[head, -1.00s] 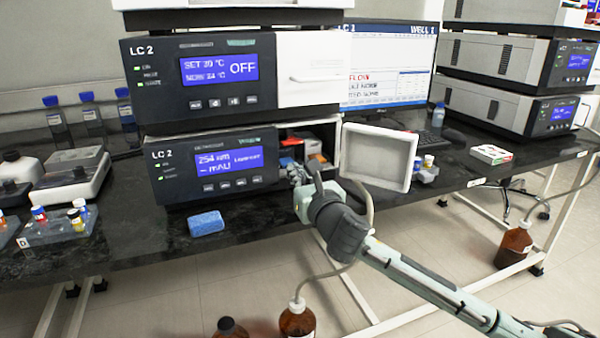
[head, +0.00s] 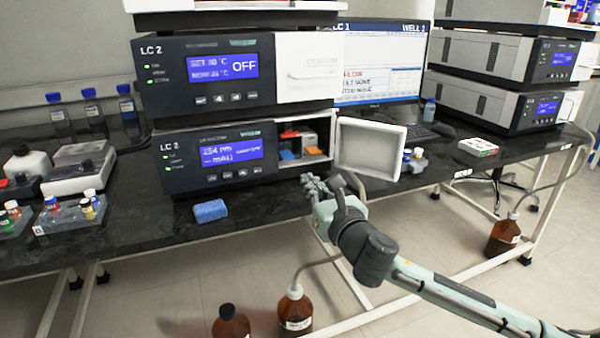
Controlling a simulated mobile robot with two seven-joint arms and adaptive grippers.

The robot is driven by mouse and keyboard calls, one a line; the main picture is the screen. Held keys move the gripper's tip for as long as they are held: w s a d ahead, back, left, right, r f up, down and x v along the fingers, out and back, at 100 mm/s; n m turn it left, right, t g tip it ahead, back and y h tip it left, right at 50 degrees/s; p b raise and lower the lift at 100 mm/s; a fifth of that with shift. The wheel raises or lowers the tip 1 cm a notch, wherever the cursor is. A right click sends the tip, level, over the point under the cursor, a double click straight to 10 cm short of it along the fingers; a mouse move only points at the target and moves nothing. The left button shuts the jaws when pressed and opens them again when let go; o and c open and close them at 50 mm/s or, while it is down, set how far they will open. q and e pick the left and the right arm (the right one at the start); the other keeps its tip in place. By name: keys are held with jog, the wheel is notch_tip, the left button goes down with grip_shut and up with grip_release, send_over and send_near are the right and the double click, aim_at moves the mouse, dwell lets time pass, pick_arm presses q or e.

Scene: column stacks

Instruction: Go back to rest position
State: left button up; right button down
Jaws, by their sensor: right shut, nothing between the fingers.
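My right gripper (head: 312,184) is in the head view, in front of the lower LC 2 unit (head: 183,170) and near the bench's front edge. It is shut and holds nothing. My right arm comes in from the lower right. The unit's compartment (head: 290,129) is open, with several small coloured items inside. Its white door (head: 368,148) is swung out to the right, just behind and above my right arm. My left gripper is not in view.
A blue sponge (head: 210,208) lies on the black bench (head: 270,198) left of the gripper. Vial racks (head: 70,213) stand at the left. Brown bottles (head: 296,312) stand on the floor below. A monitor (head: 378,65) and another instrument stack (head: 500,85) are at the right.

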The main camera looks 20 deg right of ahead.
jog(key=s+d+f+m+g+h, duration=0.1)
jog(key=s+d+f+m+g, duration=0.15)
jog(key=f+m, duration=0.35)
jog(key=s+d+f+m+g+h, duration=0.1)
jog(key=s+f+m+g, duration=0.1)
jog(key=s+f+m, duration=0.35)
jog(key=s+d+f+m+g+h, duration=0.1)
jog(key=s+f+m+g, duration=0.1)
jog(key=f+m, duration=0.5)
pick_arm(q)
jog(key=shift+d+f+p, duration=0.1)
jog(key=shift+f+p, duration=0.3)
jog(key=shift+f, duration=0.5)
pick_arm(e)
jog(key=s+f+m+g+y, duration=0.1)
jog(key=s+f+m+g, duration=0.7)
jog(key=s+f+m, duration=0.8)
jog(key=s+f, duration=0.4)
jog(key=s, duration=0.2)
jog(key=shift+f, duration=0.4)
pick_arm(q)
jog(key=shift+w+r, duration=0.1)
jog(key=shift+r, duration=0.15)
pick_arm(e)
jog(key=shift+g, duration=0.25)
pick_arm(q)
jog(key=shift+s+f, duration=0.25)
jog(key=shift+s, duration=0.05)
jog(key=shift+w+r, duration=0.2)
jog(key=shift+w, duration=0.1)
